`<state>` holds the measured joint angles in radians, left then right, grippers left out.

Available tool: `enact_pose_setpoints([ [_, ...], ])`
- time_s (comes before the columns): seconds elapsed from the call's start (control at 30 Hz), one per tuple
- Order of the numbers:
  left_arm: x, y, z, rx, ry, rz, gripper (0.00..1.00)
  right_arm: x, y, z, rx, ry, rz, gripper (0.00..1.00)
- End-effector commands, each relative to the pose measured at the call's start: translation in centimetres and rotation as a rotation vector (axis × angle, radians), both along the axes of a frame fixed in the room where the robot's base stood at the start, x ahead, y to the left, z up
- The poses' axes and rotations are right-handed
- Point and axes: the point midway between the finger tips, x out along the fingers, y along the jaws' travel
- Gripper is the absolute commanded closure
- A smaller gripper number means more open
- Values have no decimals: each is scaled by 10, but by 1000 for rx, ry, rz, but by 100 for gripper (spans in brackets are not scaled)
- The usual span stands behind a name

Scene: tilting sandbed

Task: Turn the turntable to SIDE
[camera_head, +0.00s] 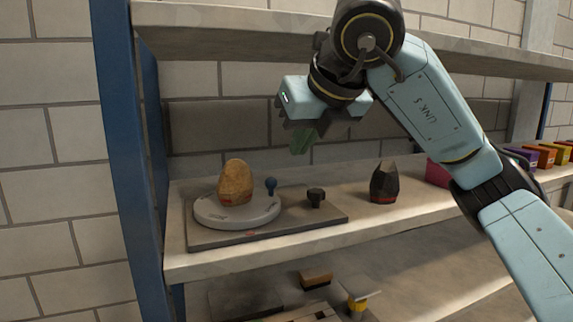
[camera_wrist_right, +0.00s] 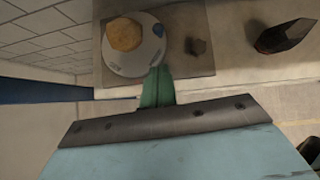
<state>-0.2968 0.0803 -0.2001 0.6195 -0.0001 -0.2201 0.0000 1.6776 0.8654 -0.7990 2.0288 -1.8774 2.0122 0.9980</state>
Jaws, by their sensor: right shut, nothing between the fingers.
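The turntable (camera_head: 250,215) is a round grey disc on a dark base plate on the shelf, with small markings on its rim. It also shows in the right wrist view (camera_wrist_right: 120,65). A brown stone-like lump (camera_head: 235,182) stands on the disc. A blue knob (camera_head: 271,185) rises at the disc's right back edge. My right gripper (camera_head: 301,143) is shut and empty, its green fingers pointing down, above and to the right of the turntable and apart from it. In the right wrist view its fingers (camera_wrist_right: 157,88) overlap the disc's near edge. My left gripper is not in view.
A black knob (camera_head: 316,197) sits on the base plate's right part. A dark faceted stone (camera_head: 384,183) stands further right, then a pink object (camera_head: 437,172) and several coloured boxes (camera_head: 546,155). A blue post (camera_head: 128,150) bounds the shelf on the left. An upper shelf (camera_head: 230,32) hangs above.

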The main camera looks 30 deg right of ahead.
Motion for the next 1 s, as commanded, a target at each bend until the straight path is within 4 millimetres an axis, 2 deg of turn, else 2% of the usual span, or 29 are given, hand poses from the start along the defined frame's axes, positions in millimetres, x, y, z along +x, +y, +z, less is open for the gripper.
enact_pose_setpoints([
  [0.17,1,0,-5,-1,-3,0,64,17,-2,-22,4,10,-2,100],
  [0.5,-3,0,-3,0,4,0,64,66,-7,-74,3,7,-2,100],
  [0.73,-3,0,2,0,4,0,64,93,-9,-83,5,4,-2,100],
  [1.0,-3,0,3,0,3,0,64,100,-9,-87,3,3,0,100],
])
